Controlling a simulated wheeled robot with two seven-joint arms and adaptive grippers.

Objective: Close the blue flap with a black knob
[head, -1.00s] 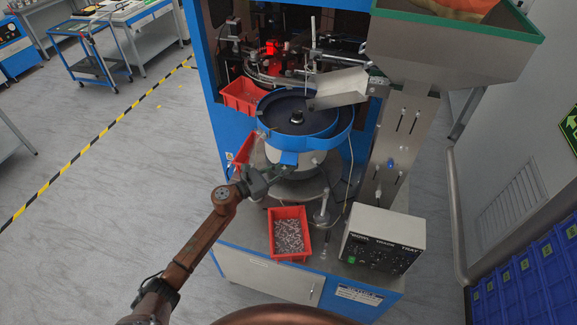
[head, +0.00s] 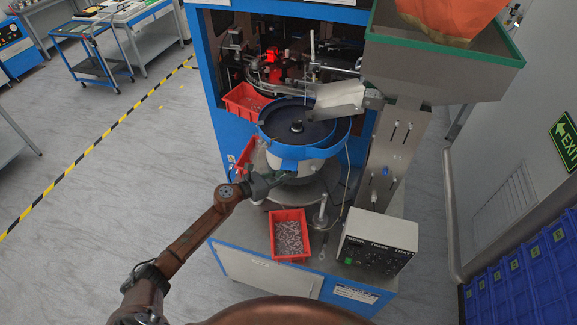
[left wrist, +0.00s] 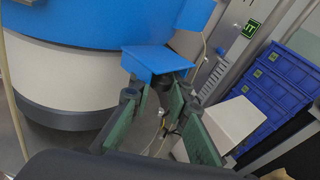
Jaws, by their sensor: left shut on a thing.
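The blue flap (left wrist: 157,60) shows in the left wrist view as a small flat plate just beyond my fingertips, in front of the blue and white bowl feeder. My left gripper (left wrist: 154,92) has its fingers either side of a dark part under the flap's near edge, which looks like the black knob, and is shut on it. The fingers hide most of the knob. In the head view my left gripper (head: 277,179) is at the front of the bowl (head: 297,125), and the flap is too small to make out clearly. My right gripper is not in view.
A red bin of small parts (head: 290,235) stands on the bench below the gripper, with a grey control box (head: 378,243) to its right. A metal chute (head: 338,98) and hopper column rise behind.

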